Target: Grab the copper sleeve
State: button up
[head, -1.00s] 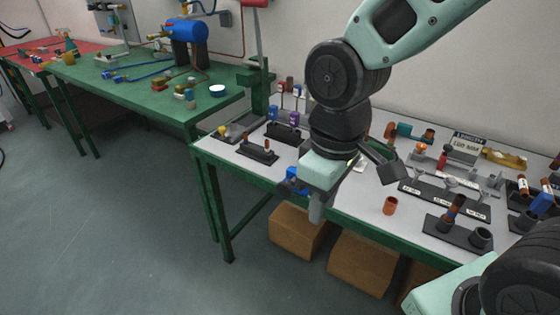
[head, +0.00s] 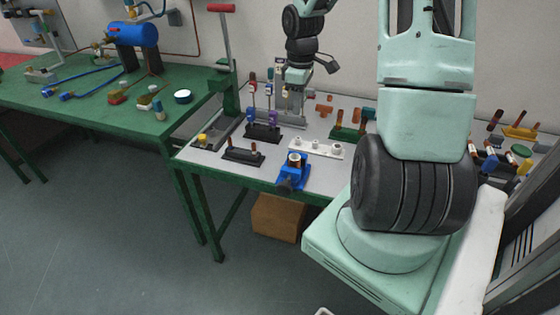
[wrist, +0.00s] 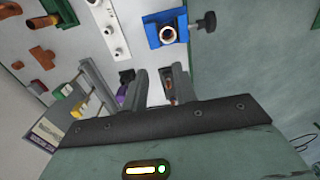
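A copper ring-shaped piece (head: 294,158) stands upright in the blue vise (head: 291,178) near the table's front edge; it looks like a sleeve. It also shows in the wrist view (wrist: 168,35), open end towards the camera, in the vise (wrist: 152,28). My gripper (head: 296,92) is over the back left of the table, beyond the vise. In the wrist view my gripper (wrist: 160,82) has its fingers apart, with nothing held. Small copper pieces on a dark rack (head: 243,156) show in the gap between the fingers, beyond them. My arm hides the table's right-middle.
A dark stand with purple parts (head: 263,133) is behind the copper-piece rack. Orange copper fittings (head: 323,110) lie farther back. A green bench (head: 90,112) is to the left.

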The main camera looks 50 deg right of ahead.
aim_at(294, 163)
notch_tip(294, 163, down, 17)
jog(key=shift+s+p, duration=0.1)
jog(key=shift+p, duration=0.7)
grip_shut()
